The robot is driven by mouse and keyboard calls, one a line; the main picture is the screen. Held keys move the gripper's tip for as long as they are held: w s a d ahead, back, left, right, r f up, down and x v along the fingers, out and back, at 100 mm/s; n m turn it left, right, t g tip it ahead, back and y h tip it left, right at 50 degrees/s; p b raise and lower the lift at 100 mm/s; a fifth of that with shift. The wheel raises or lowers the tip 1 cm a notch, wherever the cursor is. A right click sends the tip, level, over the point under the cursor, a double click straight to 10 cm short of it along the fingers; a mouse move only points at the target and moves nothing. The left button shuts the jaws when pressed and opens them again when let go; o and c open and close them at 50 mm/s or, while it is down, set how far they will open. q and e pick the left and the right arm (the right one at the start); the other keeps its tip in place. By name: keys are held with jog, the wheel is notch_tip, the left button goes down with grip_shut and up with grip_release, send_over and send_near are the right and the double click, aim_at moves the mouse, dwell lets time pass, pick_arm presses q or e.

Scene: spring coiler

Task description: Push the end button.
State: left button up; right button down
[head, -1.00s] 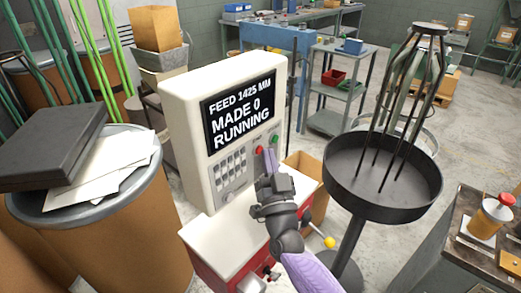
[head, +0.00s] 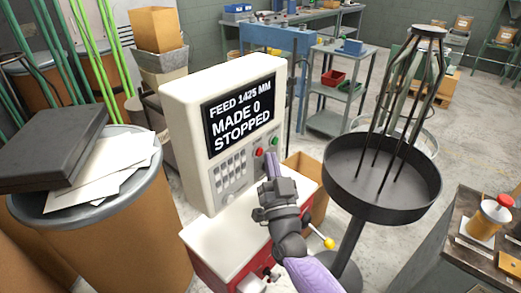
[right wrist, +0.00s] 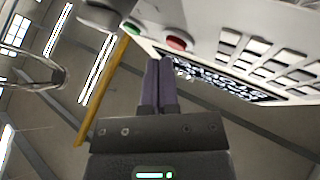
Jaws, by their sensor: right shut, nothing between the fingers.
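The white control box (head: 180,115) has a black screen (head: 238,117) reading "FEED 1425 MM, MADE 0, STOPPED". Right of its keypad (head: 230,176) are a red button (head: 259,152) and a green button (head: 274,140). No label saying "end" is legible. My right gripper (head: 270,158) is shut and empty, its purple fingers just below the two buttons. In the right wrist view the shut fingertips (right wrist: 158,62) lie close to the red button (right wrist: 176,43), with the green button (right wrist: 131,27) to its left. I cannot tell whether they touch the panel. My left gripper is not in view.
A round black tray with a rod cage (head: 340,185) stands right of the box. A lever with a yellow knob (head: 329,243) is below the gripper. A cardboard drum (head: 110,215) is at left, and a bench (head: 450,235) at right.

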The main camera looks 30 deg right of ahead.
jog(key=shift+s, duration=0.2)
jog(key=shift+d, duration=0.1)
jog(key=s, duration=0.1)
jog(key=s+d+p, duration=0.1)
jog(key=s, duration=0.1)
jog(key=s+d+p, duration=0.1)
jog(key=shift+s, duration=0.3)
jog(key=shift+a, duration=0.15)
dwell(0.5)
